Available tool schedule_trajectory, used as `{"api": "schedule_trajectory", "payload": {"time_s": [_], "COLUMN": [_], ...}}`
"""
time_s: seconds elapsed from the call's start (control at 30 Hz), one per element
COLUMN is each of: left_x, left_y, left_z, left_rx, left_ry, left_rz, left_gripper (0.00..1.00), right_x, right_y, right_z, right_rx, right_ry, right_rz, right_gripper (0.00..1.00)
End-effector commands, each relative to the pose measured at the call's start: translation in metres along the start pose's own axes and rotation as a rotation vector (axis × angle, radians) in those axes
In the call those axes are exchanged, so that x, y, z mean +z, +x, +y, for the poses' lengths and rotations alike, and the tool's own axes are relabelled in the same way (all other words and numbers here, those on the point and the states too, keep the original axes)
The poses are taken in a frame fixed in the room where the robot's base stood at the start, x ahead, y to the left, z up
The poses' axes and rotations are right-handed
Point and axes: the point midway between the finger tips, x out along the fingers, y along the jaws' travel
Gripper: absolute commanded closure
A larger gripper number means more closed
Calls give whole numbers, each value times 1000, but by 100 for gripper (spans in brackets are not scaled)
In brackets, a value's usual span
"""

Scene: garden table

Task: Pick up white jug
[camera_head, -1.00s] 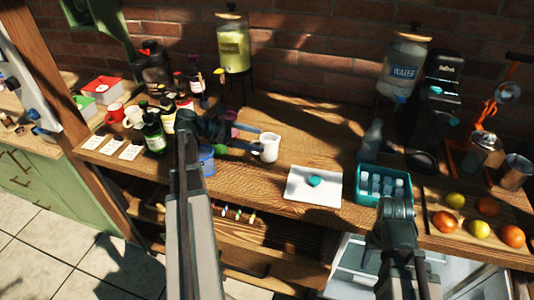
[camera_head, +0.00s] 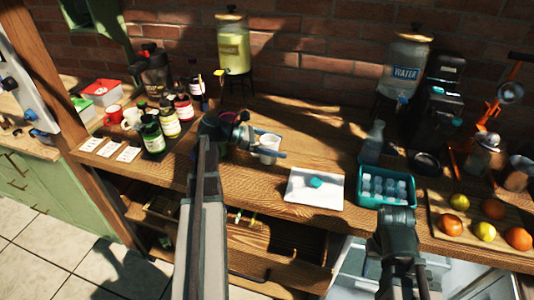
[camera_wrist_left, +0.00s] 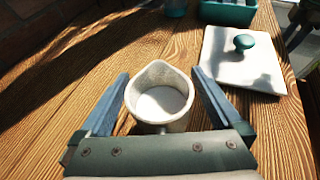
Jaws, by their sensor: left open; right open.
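The white jug (camera_head: 268,148) stands upright on the wooden table (camera_head: 300,125), left of the white board. In the left wrist view the jug (camera_wrist_left: 160,97) shows from above, its spout pointing away and its inside pale. My left gripper (camera_head: 270,148) is open with its two blue fingers on either side of the jug. In the left wrist view the gripper (camera_wrist_left: 160,95) has small gaps between its fingers and the jug's sides. My right gripper (camera_head: 402,290) is low at the right, in front of the table; its fingertips are hard to make out.
A white board (camera_head: 312,190) with a teal knob lies to the right. Beyond it are a teal crate (camera_head: 385,188) of bottles and a board of fruit (camera_head: 450,225). Several dark bottles (camera_head: 152,135) stand left. A lemonade dispenser (camera_head: 232,45) and water dispenser (camera_head: 402,72) stand behind.

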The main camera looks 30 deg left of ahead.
Motion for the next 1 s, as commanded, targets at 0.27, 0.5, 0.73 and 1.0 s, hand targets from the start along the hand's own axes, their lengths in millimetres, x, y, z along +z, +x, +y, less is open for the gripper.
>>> {"api": "schedule_trajectory", "payload": {"time_s": [0.27, 0.5, 0.73, 1.0], "left_x": [0, 0, 1, 2], "left_y": [-1, -1, -1, -1], "left_z": [0, 0, 0, 0], "left_rx": [0, 0, -1, -1], "left_ry": [0, 0, 0, 0], "left_rz": [0, 0, -1, -1], "left_gripper": [31, 74, 100, 100], "right_x": [0, 0, 0, 0], "right_y": [-1, -1, -1, -2], "right_z": [0, 0, 0, 0], "right_rx": [0, 0, 0, 0], "right_ry": [0, 0, 0, 0], "right_rz": [0, 0, 0, 0], "right_gripper": [50, 50, 50, 50]}}
